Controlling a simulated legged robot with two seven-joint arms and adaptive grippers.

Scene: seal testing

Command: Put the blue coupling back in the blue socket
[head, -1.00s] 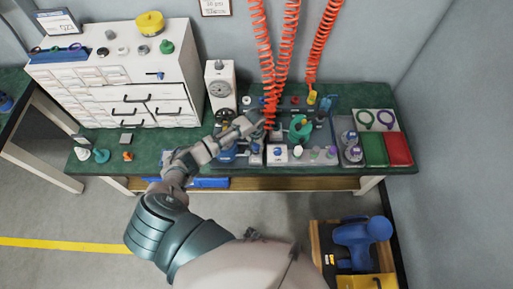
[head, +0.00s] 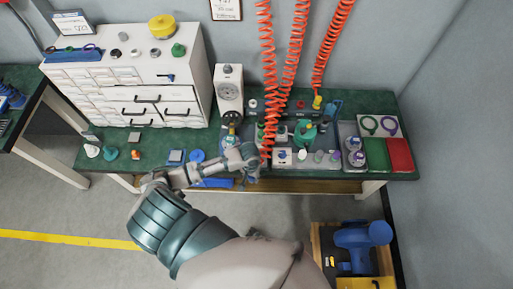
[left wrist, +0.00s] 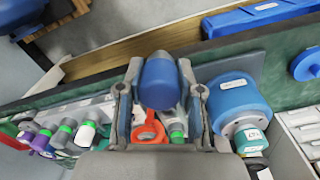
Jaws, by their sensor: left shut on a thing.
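My left gripper (head: 252,172) is over the front edge of the green bench, near the lower end of a red coiled hose (head: 266,130). In the left wrist view its two fingers (left wrist: 160,95) are shut on the blue coupling (left wrist: 159,84), a smooth rounded blue piece. An orange-red piece (left wrist: 150,130) shows right beside the coupling; I cannot tell whether it is joined to it. In the head view the coupling is too small to make out clearly. I cannot pick out the blue socket in either view. My right gripper is out of view.
Several small bottles (left wrist: 60,135) stand on the other side. A yellow coupling (head: 317,103) sits at the back.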

